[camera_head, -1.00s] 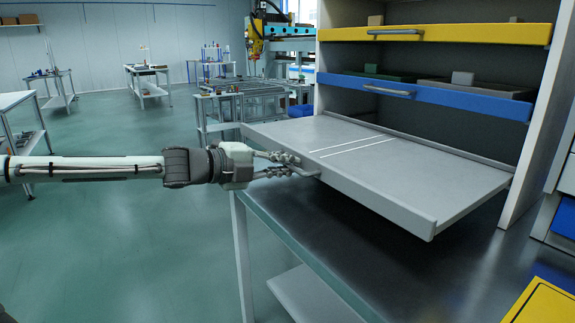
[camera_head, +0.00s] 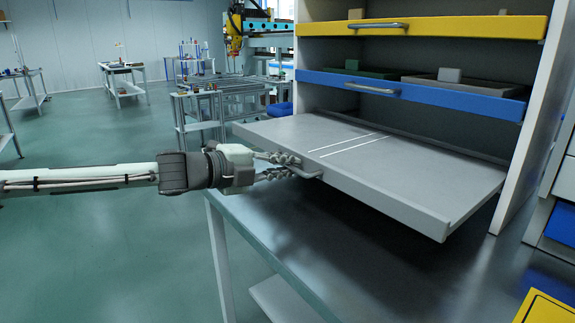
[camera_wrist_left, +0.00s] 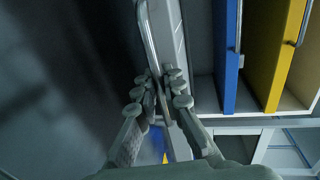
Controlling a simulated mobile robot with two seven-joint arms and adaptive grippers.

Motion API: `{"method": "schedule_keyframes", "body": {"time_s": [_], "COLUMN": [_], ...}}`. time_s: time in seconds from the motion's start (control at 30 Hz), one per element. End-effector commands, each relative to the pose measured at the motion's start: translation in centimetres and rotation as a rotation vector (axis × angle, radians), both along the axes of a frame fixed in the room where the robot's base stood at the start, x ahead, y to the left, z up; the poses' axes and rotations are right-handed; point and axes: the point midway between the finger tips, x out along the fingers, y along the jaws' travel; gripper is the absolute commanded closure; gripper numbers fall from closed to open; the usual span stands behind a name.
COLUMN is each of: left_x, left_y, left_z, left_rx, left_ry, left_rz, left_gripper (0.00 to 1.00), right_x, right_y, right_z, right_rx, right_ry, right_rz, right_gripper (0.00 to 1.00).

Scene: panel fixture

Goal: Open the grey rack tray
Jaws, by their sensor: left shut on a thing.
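The grey rack tray (camera_head: 400,175) is pulled well out of the rack at its lowest level, with two white lines across its top. Its front handle (camera_head: 312,174) is at the left part of the front edge. My left gripper (camera_head: 297,166) comes in from the left and is shut on this handle. In the left wrist view the fingers (camera_wrist_left: 160,90) close around the handle bar (camera_wrist_left: 150,40) beside the tray's front edge. The fingers partly hide the handle. My right gripper is in neither view.
Above the grey tray are a blue tray (camera_head: 450,98) and a yellow tray (camera_head: 470,28), each with a handle and blocks on it. A dark table top (camera_head: 330,240) lies under the tray. A yellow item (camera_head: 545,308) is at the lower right. Open floor lies left.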

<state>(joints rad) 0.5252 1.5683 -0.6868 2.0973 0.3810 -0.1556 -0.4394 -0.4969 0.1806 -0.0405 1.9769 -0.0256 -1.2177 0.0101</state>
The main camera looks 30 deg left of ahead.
Motion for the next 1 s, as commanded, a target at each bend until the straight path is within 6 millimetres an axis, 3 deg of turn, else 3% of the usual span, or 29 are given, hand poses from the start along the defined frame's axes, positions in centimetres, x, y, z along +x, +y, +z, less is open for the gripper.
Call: {"method": "schedule_keyframes", "body": {"time_s": [0.1,0.57,1.0], "left_x": [0.0,-0.3,-3.2], "left_y": [0.0,0.1,1.3], "left_z": [0.0,0.2,0.9], "left_rx": [-0.001,0.001,0.003], "left_ry": [0.0,-0.003,-0.006], "left_rz": [-0.001,0.001,-0.001], "left_gripper": [0.82,0.82,0.82], "right_x": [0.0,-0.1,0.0], "right_y": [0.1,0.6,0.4], "right_z": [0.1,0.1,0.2], "right_rx": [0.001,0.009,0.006], "right_ry": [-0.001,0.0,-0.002], "right_rz": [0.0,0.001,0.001], "right_gripper": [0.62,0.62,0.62]}}
